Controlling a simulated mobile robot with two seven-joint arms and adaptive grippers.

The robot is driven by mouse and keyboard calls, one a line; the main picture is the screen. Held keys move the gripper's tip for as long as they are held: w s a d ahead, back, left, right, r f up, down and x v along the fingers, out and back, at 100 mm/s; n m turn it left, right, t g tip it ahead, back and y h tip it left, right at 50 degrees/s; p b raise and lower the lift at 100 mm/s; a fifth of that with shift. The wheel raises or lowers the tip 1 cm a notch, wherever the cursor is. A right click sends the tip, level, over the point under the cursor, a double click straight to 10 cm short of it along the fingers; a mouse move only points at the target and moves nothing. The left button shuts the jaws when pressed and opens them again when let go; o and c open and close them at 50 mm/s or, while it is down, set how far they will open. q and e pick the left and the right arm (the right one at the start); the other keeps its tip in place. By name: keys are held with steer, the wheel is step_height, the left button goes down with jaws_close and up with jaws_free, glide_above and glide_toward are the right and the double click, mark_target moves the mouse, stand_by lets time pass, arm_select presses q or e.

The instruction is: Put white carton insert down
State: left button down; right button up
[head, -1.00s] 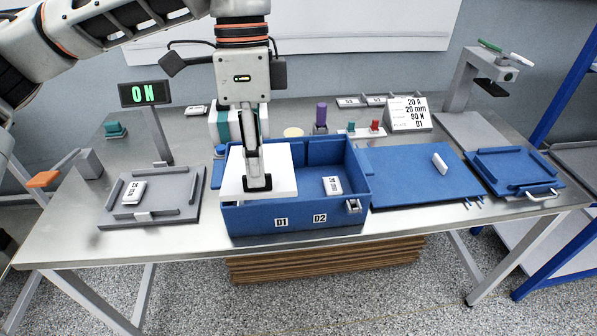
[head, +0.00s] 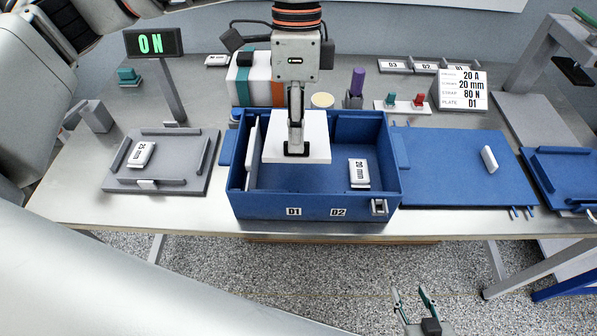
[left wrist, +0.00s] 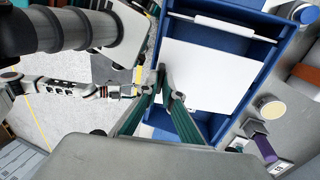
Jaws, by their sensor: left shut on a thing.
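The white carton insert (head: 275,135) is a flat white panel over the middle of the blue crate (head: 265,212). My left gripper (head: 296,150) is shut on its near edge. In the left wrist view the insert (left wrist: 212,72) covers much of the crate's inside, with the fingertips (left wrist: 168,85) at its edge. I cannot tell whether the insert touches the crate floor. A second white strip (head: 251,150) stands along the crate's left inner wall. My right gripper (head: 412,300) is empty and open, low in front of the table.
A white block marked 20 mm (head: 359,173) lies in the crate's right part. A grey fixture (head: 190,180) with a 25 mm block is at left, a blue lid (head: 450,175) at right. A striped box (head: 253,80) and purple-topped post (head: 357,85) stand behind.

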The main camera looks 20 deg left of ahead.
arm_select(q)
steer(key=w+x, duration=0.1)
steer(key=x, duration=0.6)
steer(key=w+x, duration=0.1)
steer(key=x, duration=0.3)
steer(key=shift+w+a+f, duration=0.3)
steer(key=shift+a+f, duration=0.1)
steer(key=shift+f, duration=0.1)
steer(key=shift+f, duration=0.1)
steer(key=c, duration=2.5)
jaws_free()
steer(key=v, duration=1.2)
steer(key=shift+w, duration=0.1)
